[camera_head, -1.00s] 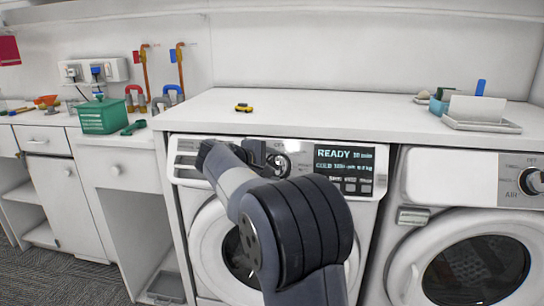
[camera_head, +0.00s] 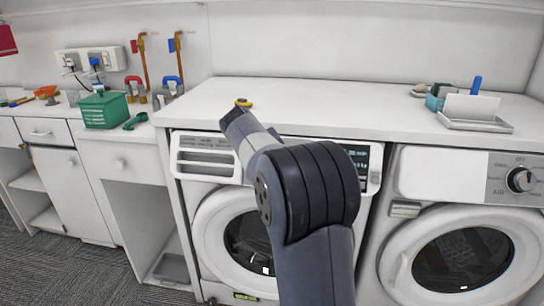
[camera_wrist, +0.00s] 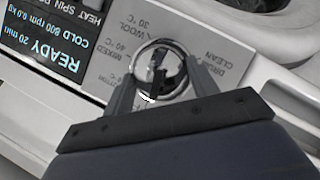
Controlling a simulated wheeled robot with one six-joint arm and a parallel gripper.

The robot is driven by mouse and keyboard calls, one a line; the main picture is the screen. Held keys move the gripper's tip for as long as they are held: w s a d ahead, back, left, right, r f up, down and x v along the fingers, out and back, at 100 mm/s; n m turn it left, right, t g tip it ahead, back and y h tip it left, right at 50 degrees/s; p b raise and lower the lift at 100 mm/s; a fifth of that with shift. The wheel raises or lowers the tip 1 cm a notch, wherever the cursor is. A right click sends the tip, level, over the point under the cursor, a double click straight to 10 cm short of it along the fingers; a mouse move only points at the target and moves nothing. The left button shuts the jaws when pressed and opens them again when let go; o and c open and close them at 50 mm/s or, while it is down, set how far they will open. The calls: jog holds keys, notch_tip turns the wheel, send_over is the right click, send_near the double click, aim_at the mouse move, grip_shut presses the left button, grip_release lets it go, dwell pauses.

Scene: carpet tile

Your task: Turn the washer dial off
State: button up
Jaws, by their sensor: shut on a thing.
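The washer (camera_head: 205,158) is the white front-loader under the counter, with its door shut. Its dial (camera_wrist: 171,66) is a round knob with a bright rim and a dark bar across it, set in a grey panel with printed programme labels. My gripper (camera_wrist: 161,73) has a finger on each side of the dial and is shut on it. Beside it the lit display (camera_wrist: 45,42) reads READY 20 min, upside down in the wrist view. In the head view my arm hides the dial, my gripper and most of the display.
A second machine (camera_head: 420,168) stands at the right, with its own dial (camera_head: 520,180). A green basket (camera_head: 103,110) stands on the left counter.

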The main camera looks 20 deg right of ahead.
jog(key=shift+d+m+y+p, duration=0.1)
jog(key=shift+m+y+p, duration=0.35)
jog(key=shift+m, duration=0.45)
jog(key=o, duration=1)
jog(key=p+v, duration=0.1)
jog(key=v, duration=0.9)
jog(key=shift+s+r, duration=0.3)
jog(key=shift+s, duration=0.05)
jog(key=shift+f, duration=0.1)
